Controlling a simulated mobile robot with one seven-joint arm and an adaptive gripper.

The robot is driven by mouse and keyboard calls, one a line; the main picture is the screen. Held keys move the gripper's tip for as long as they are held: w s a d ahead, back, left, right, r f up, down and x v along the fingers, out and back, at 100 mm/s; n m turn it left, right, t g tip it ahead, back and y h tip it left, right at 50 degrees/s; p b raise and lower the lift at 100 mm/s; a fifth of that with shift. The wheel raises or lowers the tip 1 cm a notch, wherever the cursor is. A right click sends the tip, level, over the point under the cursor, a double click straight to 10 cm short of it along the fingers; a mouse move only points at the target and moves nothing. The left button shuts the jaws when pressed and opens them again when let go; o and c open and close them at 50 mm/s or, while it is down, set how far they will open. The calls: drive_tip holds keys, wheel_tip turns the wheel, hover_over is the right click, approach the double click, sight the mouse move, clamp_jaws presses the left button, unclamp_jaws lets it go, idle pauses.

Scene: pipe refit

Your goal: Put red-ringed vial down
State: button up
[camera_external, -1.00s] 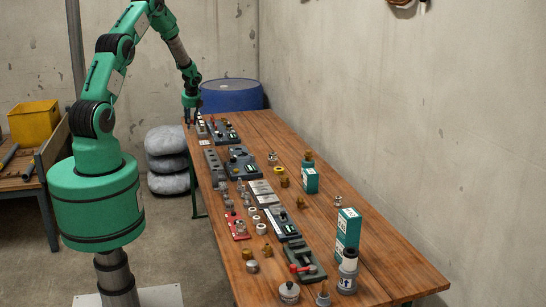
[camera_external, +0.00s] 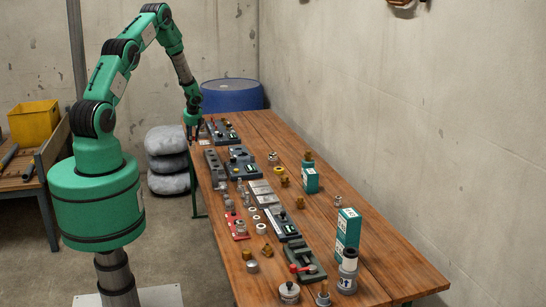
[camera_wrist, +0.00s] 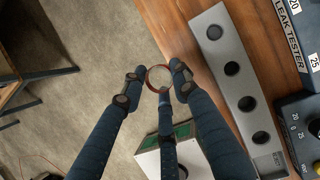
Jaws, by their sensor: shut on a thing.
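My gripper (camera_wrist: 159,82) is shut on the red-ringed vial (camera_wrist: 159,68). In the wrist view I see the vial nearly end-on, as a clear circle with a reddish-brown rim between the fingertips. Bare floor shows beyond it, left of the table edge. In the external view my gripper (camera_external: 192,132) is at the table's far left edge; the vial is too small to make out there. A pale grey block with a row of dark round holes (camera_wrist: 246,103) lies on the table just right of my gripper in the wrist view.
The leak tester (camera_wrist: 291,37) and a dark box with a dial (camera_wrist: 302,124) stand right of the block. The wooden table (camera_external: 375,245) carries several fittings and devices along its left side. Teal boxes (camera_external: 348,228) stand further right. The table's right side is mostly clear.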

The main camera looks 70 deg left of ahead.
drive_tip(key=w+a+f+p, duration=0.1)
drive_tip(key=w+a, duration=0.7)
drive_tip(key=a, duration=0.5)
drive_tip(key=shift+w+a+f, duration=0.15)
drive_tip(key=shift+a+f, duration=0.05)
drive_tip(key=shift+a, duration=0.1)
drive_tip(key=shift+f, duration=0.1)
drive_tip(key=shift+f+p, duration=0.3)
drive_tip(key=shift+f, duration=1.4)
drive_tip(key=shift+f, duration=0.15)
drive_tip(key=o, duration=1.1)
drive_tip(key=shift+r, duration=0.25)
drive_tip(key=v, duration=1.1)
drive_tip(key=shift+d+r, duration=0.2)
drive_tip(key=shift+r, duration=0.15)
